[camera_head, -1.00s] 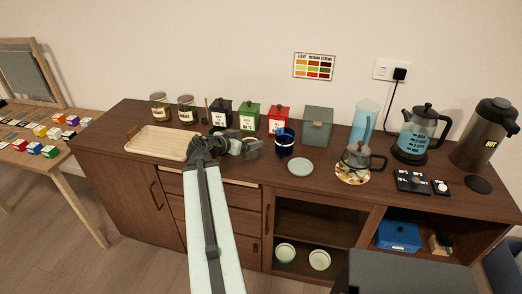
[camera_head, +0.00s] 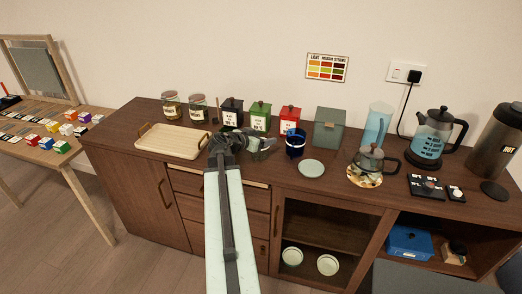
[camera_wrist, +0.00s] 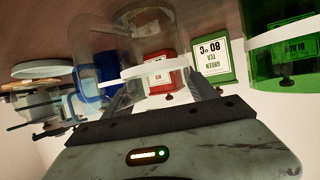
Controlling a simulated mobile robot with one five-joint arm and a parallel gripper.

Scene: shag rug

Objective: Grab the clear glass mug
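The clear glass mug (camera_wrist: 148,42) fills the upper middle of the wrist view, which is upside down; a white band runs around it. My gripper (camera_wrist: 160,88) is open, with one finger toward each side of the mug. I cannot tell whether the fingers touch the glass. In the head view my gripper (camera_head: 260,146) is low over the counter and covers most of the mug. A blue mug (camera_head: 295,144) stands just to the right, and it also shows in the wrist view (camera_wrist: 88,78). A green glass mug (camera_wrist: 275,72) is on the other side.
Red (camera_head: 289,122), green (camera_head: 260,117) and dark (camera_head: 232,112) tea tins stand behind the mugs. A wooden tray (camera_head: 172,141) lies left on the counter (camera_head: 135,118). A pale coaster (camera_head: 311,168) and a glass teapot (camera_head: 370,160) are to the right.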

